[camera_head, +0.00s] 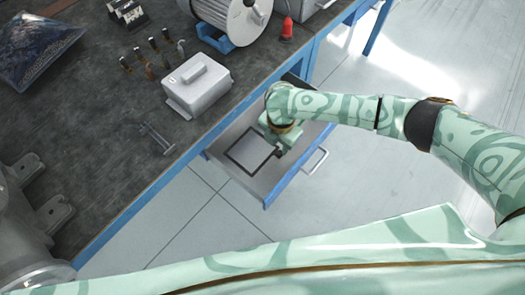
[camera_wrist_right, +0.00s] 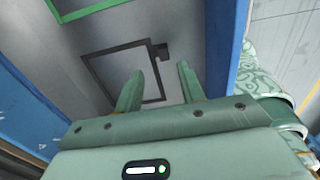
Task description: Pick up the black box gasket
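The black box gasket (camera_head: 238,166) is a thin black rectangular frame lying flat in the open grey drawer (camera_head: 250,192). In the right wrist view the gasket (camera_wrist_right: 115,48) shows ahead of my fingers, with a small dark tab at one corner. My right gripper (camera_head: 278,147) points down into the drawer, over the gasket's right side. My left gripper is not in view.
The drawer has blue edges and a front handle (camera_head: 315,161), below the workbench (camera_head: 95,130). On the bench are a white cover (camera_head: 197,88), a motor (camera_head: 232,15), a red-orange item (camera_head: 287,29) and several small tools. The floor (camera_head: 410,170) is clear.

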